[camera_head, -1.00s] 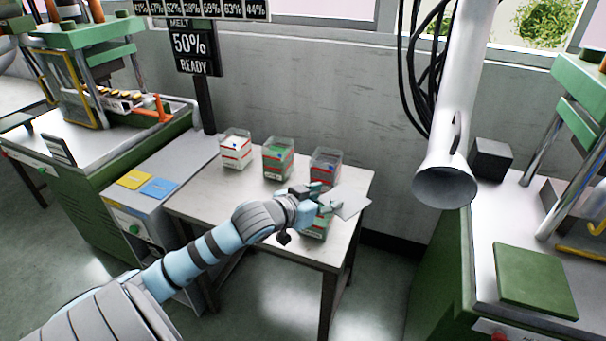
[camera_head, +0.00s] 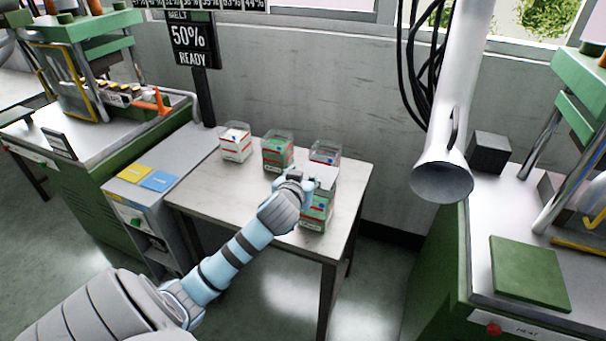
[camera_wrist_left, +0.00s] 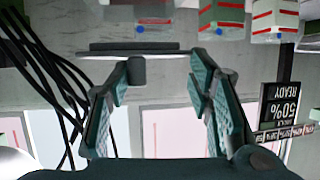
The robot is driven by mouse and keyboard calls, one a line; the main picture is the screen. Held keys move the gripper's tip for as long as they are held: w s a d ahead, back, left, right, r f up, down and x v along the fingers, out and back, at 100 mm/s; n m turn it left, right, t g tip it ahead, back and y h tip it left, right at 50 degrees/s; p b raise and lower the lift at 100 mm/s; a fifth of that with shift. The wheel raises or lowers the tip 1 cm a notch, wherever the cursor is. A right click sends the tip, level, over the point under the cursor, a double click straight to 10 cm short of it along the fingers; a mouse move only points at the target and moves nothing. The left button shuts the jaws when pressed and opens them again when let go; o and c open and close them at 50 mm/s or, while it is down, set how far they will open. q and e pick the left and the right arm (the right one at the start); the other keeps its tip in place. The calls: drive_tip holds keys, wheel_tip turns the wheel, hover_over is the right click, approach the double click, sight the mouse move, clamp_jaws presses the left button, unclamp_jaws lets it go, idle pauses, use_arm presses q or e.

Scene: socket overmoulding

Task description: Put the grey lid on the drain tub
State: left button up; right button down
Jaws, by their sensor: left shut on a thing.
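The grey lid (camera_head: 326,177) is a thin flat plate, held raised near the top of the front tub (camera_head: 315,214) on the table. In the left wrist view the lid (camera_wrist_left: 120,47) shows edge-on, with a short dark knob (camera_wrist_left: 137,72) towards my fingers. My left gripper (camera_head: 307,186) is shut on the lid; its fingers also show in the left wrist view (camera_wrist_left: 163,85). The front tub is green with a white and red label and is partly hidden by my gripper. I cannot read which tub is the drain tub, nor tell whether the lid touches the front one.
A large white duct (camera_head: 447,150) hangs to the right.

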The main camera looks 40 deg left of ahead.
use_arm(q)
drive_tip(key=shift+f+b, duration=0.85)
drive_tip(key=shift+f, duration=1.3)
drive_tip(key=o, duration=1.2)
drive_tip(key=shift+s, duration=0.1)
drive_tip(key=v, duration=1.1)
drive_tip(key=shift+s+d+r, duration=0.2)
drive_tip(key=shift+s+r, duration=0.05)
drive_tip(key=shift+s, duration=0.05)
